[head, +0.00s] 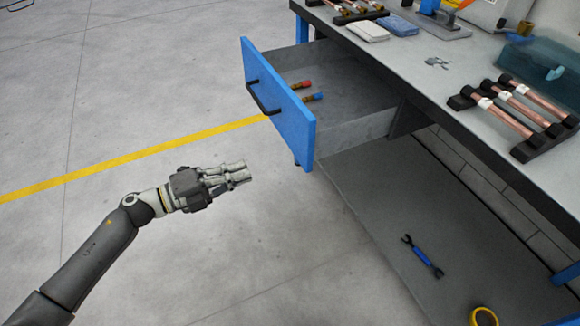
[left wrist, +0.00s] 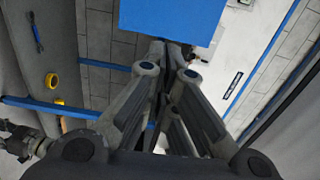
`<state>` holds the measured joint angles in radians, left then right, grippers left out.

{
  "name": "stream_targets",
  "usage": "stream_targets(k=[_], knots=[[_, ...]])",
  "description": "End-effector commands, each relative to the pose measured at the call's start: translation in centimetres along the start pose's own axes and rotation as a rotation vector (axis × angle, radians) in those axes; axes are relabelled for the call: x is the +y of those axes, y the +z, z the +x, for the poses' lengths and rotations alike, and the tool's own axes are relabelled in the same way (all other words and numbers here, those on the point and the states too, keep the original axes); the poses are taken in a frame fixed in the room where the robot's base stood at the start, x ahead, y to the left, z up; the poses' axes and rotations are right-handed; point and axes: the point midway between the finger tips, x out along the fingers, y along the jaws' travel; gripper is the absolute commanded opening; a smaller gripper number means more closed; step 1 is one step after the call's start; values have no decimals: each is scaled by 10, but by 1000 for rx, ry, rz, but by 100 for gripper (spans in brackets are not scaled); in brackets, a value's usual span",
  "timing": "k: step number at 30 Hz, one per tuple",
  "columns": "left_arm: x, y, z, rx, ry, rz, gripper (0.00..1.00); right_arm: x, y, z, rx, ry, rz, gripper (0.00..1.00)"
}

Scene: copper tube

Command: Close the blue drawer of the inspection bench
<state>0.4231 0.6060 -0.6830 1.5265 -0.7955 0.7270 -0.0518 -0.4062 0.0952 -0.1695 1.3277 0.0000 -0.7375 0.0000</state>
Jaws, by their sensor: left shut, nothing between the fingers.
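The blue drawer (head: 278,105) of the inspection bench (head: 432,85) stands pulled out, with a black bar handle (head: 262,98) on its front. Inside it lie a red-tipped piece (head: 302,85) and a blue-tipped piece (head: 312,97). My left gripper (head: 240,173) is shut and empty, left of the drawer front's lower near corner in the head view and apart from it. In the left wrist view my left gripper (left wrist: 165,65) points at a blue panel (left wrist: 172,18), likely the drawer front.
Copper tubes (head: 520,108) in black holders lie on the bench top. A blue wrench (head: 423,257) and a yellow ring (head: 483,317) lie on the lower shelf (head: 385,215). The floor left of the drawer is clear, crossed by a yellow line (head: 130,158).

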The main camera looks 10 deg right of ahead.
Motion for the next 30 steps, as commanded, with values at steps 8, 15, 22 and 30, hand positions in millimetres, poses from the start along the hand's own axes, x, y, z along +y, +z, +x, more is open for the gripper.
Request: stream_targets(k=[8, 15, 22, 30], knots=[[-4, -5, 34, 20, 0, 18, 0, 0, 2, 2, -3, 0, 0, 39], [-3, -5, 86, 18, 0, 16, 0, 0, 3, 3, -2, 0, -1, 39], [-2, -5, 125, 16, 1, 15, 0, 0, 0, 2, 0, 0, -1, 39], [-2, -5, 140, 15, 2, 15, 0, 0, -6, -1, 8, 1, 0, 39]])
